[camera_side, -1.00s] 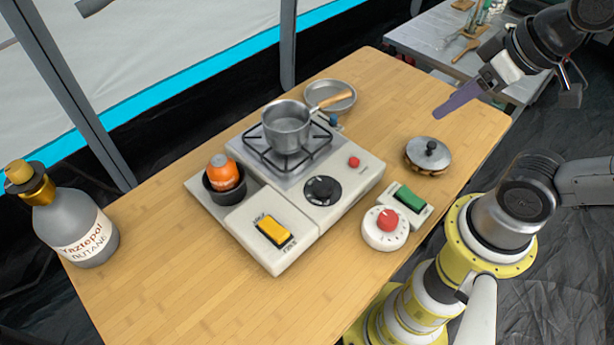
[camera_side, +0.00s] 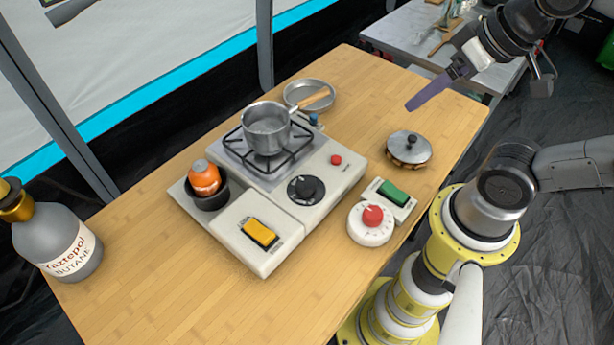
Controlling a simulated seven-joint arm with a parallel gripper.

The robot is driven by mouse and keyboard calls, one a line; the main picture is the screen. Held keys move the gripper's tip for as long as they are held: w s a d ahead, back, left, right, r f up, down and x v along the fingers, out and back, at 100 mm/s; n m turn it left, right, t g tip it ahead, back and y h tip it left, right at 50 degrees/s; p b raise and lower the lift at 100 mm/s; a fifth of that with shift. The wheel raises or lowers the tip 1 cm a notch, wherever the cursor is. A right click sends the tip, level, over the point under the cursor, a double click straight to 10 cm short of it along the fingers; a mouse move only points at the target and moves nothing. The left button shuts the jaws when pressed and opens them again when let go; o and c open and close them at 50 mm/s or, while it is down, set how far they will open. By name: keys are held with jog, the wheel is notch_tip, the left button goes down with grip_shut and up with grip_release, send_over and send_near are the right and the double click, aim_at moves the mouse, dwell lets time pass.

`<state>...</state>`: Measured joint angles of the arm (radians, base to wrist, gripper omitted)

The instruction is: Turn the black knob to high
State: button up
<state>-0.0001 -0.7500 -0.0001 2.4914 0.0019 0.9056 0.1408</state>
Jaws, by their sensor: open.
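The black knob (camera_side: 305,189) sits on the front face of the white camping stove (camera_side: 325,205), right of the yellow switch. Its dial markings are too small to read. My gripper (camera_side: 412,106) hangs in the air at the upper right, above the table's far right part, with its purple fingers pointing down and left. It is open and empty, well apart from the knob. A steel saucepan (camera_side: 268,130) stands on the burner grate.
A yellow switch (camera_side: 260,233), a red button (camera_side: 336,159) and an orange canister (camera_side: 204,179) are on the stove. A white timer with a red knob (camera_side: 372,216), a green switch (camera_side: 391,192) and a lidded pan (camera_side: 409,149) stand to the right. The wooden table's front (camera_side: 180,290) is clear.

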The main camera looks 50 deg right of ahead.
jog(key=w+a+r+m, duration=0.1)
jog(key=w+r+m, duration=0.1)
jog(key=w+m, duration=0.2)
jog(key=m+g, duration=0.1)
jog(key=g, duration=0.4)
send_over(307, 181)
notch_tip(307, 181, down, 9)
jog(key=shift+y, duration=0.3)
notch_tip(307, 181, down, 13)
jog(key=shift+r, duration=0.2)
jog(key=shift+c, duration=0.2)
grip_shut()
